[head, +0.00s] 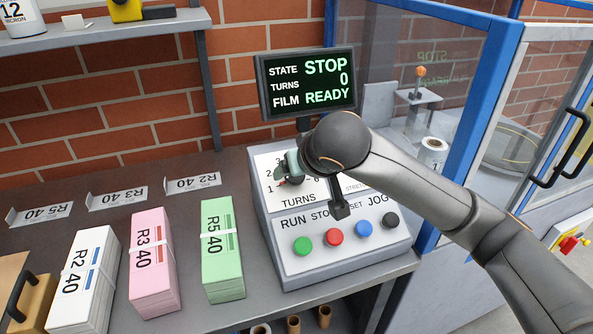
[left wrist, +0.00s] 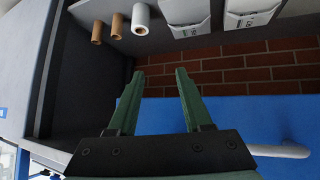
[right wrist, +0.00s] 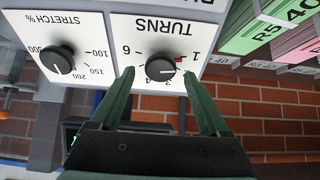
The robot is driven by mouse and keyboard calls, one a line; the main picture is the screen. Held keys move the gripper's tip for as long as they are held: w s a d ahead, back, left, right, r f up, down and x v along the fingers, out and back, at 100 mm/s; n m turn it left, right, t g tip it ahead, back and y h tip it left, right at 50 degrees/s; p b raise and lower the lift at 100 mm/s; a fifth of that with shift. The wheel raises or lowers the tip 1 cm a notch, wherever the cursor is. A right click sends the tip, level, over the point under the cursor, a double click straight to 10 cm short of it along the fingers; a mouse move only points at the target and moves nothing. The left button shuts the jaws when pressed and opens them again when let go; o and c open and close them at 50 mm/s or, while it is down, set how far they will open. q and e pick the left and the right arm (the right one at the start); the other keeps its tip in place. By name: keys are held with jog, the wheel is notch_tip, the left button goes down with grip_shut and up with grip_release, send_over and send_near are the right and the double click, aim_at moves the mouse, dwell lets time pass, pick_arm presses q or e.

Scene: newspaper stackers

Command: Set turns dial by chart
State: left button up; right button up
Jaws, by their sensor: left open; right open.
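The TURNS dial (right wrist: 160,67) is a round black knob on the white panel of the control box (head: 334,262). In the right wrist view it appears upside down, with a white line toward its lower right and a red mark near the 1. My right gripper (right wrist: 159,74) is open, its fingertips on either side of the dial; I cannot tell whether they touch it. In the head view my right arm partly hides the dial. The screen (head: 306,82) reads STOP, TURNS 0, FILM READY. My left gripper (left wrist: 155,75) is open and empty. I see no chart.
The STRETCH % dial (right wrist: 57,60) is beside TURNS. Green, red, blue and black buttons (head: 363,229) line the box front. White (head: 88,285), pink (head: 152,265) and green (head: 223,250) paper stacks stand left. A blue-framed glass enclosure (head: 483,95) is right.

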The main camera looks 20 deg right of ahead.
jog(key=shift+w+f, duration=0.45)
grip_shut()
dwell(0.5)
